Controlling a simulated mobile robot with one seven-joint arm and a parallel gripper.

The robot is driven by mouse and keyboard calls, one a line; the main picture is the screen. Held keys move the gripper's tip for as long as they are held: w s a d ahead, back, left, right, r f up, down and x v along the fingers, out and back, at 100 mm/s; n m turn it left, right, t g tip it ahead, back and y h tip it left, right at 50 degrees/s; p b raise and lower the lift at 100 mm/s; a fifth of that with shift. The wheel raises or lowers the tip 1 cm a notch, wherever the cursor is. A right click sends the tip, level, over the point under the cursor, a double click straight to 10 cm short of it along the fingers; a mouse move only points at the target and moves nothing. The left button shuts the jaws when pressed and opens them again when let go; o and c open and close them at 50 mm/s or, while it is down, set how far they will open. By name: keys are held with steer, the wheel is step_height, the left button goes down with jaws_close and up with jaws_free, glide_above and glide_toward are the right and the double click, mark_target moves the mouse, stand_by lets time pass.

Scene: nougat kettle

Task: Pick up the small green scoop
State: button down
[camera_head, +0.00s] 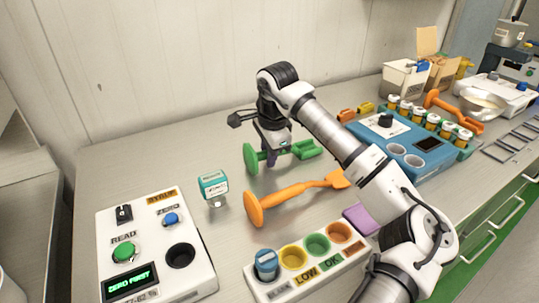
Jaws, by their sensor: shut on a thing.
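The small green scoop (305,149) lies at the middle of the bench, its round green disc end (250,159) at the left and its trough-like end at the right. My gripper (271,157) points down over the scoop's middle and is shut on it. My gripper hides part of the handle. I cannot tell whether the scoop touches the bench or is slightly raised.
An orange tool (290,198) lies just in front. A small teal-topped container (213,184) stands to the left. A white button panel (150,245), a white block with coloured wells (312,262) and a blue device (405,140) stand around. The bench behind is clear.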

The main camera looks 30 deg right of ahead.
step_height(320, 180, up, 25)
steer(key=p, duration=0.4)
steer(key=shift+p, duration=0.3)
steer(key=shift+r, duration=0.1)
stand_by(0.3)
